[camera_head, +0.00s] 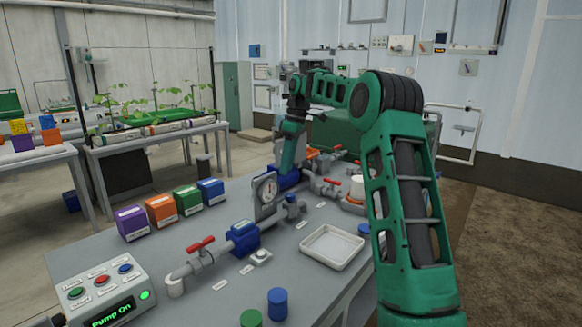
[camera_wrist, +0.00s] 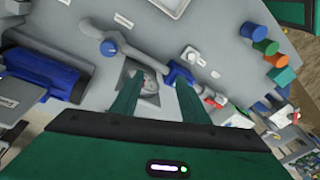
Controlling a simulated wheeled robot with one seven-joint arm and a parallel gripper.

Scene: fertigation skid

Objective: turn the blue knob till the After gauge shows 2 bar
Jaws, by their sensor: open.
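A round blue knob (camera_head: 291,198) tops a grey fitting on the pipe line, just right of a pressure gauge. I take the blue disc (camera_wrist: 108,48) at upper left in the wrist view to be this knob. My gripper (camera_wrist: 158,80) is open and empty, with the knob outside the fingers to the left. In the head view my gripper (camera_head: 288,165) hangs behind the gauge.
A blue pump-like block (camera_head: 243,236) and a red valve handle (camera_head: 201,244) sit on the near pipe. A white tray (camera_head: 331,246) lies to the right. Coloured boxes (camera_head: 160,208) line the left edge. The control box (camera_head: 105,290) reads "Pump On".

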